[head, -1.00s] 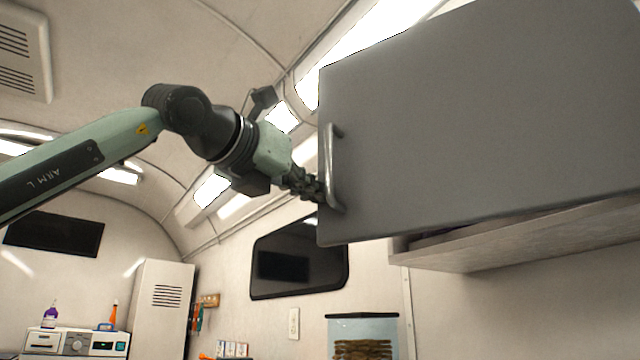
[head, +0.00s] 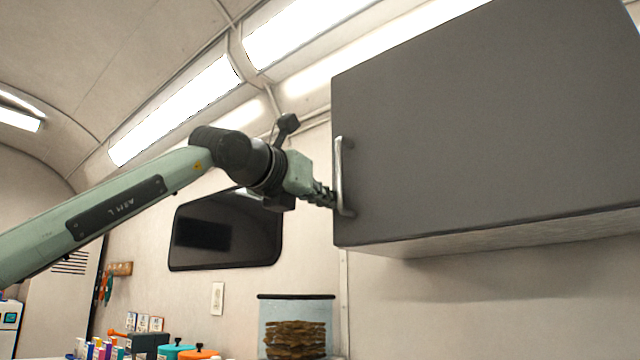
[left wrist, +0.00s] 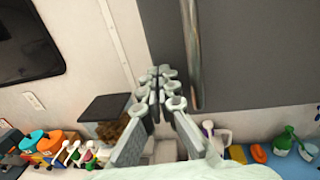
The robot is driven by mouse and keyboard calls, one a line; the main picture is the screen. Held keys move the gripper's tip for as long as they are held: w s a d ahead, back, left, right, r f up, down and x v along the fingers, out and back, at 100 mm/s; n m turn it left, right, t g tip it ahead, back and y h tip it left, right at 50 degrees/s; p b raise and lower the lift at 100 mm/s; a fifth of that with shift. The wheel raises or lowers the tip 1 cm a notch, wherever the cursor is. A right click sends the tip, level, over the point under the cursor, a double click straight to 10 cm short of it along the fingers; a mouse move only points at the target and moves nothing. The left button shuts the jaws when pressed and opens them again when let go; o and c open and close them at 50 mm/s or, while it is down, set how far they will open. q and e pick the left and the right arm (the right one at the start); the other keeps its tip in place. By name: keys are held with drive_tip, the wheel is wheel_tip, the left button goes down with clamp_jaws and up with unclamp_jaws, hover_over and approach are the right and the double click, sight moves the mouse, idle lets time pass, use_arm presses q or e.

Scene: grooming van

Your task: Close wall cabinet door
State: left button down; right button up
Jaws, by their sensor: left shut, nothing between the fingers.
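The wall cabinet door (head: 470,130) is a flat grey panel at the right of the head view. It looks flush against the cabinet body (head: 520,232), with no gap that I can see. Its vertical metal handle (head: 340,177) is near the door's left edge, and it also shows in the left wrist view (left wrist: 192,50). My left gripper (head: 328,197) is at the lower part of the handle, on its left side. In the left wrist view its fingers (left wrist: 160,75) are together and empty, beside the handle. Whether they touch it I cannot tell. My right gripper is in neither view.
A dark window (head: 228,230) is in the wall behind my left arm. Below stand a clear container of brown treats (head: 295,330) and several bottles and tubs. Bare wall (head: 480,310) lies under the cabinet.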

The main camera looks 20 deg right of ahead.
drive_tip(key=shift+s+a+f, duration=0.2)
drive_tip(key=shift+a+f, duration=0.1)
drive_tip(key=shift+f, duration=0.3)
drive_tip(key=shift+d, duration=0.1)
